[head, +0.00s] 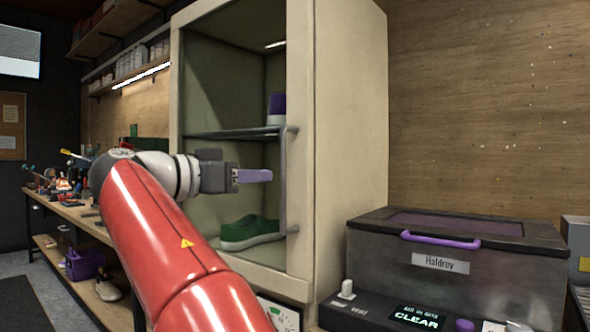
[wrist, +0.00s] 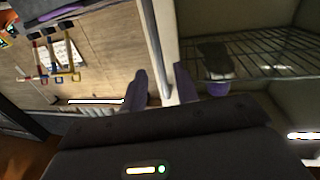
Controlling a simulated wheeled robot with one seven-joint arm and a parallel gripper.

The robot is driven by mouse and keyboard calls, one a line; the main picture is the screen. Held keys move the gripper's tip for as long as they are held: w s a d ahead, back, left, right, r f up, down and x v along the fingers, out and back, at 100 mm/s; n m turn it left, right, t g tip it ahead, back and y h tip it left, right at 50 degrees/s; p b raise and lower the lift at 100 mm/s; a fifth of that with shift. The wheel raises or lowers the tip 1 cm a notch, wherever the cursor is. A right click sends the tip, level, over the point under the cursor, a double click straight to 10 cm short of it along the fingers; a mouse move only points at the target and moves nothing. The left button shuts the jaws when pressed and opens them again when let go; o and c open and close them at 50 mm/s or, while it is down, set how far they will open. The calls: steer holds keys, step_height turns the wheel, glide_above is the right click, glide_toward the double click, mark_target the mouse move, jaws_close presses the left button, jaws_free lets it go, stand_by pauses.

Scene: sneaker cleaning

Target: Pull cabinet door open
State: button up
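The tall cream cabinet (head: 350,130) has a glass-fronted door that looks closed, with a vertical grey handle (head: 288,185) along its right edge. My gripper (head: 268,176) is level with the middle of the handle, its purple fingers pointing right toward it. In the wrist view the two fingers (wrist: 162,88) are apart, and the pale bar of the handle (wrist: 152,45) appears in line with the gap between them. I cannot tell whether either finger touches it. Inside are a green shoe (head: 250,232) below and a purple-and-white item (head: 276,108) on the shelf.
A dark box with a purple handle (head: 440,240) stands right of the cabinet, above a console with a CLEAR display (head: 416,317). A workbench (head: 75,210) with tools runs along the left. A wooden wall (head: 490,100) is behind.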

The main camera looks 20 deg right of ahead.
steer(key=x, duration=0.7)
steer(key=shift+d+r+m, duration=0.2)
steer(key=shift+r+m, duration=0.1)
jaws_close()
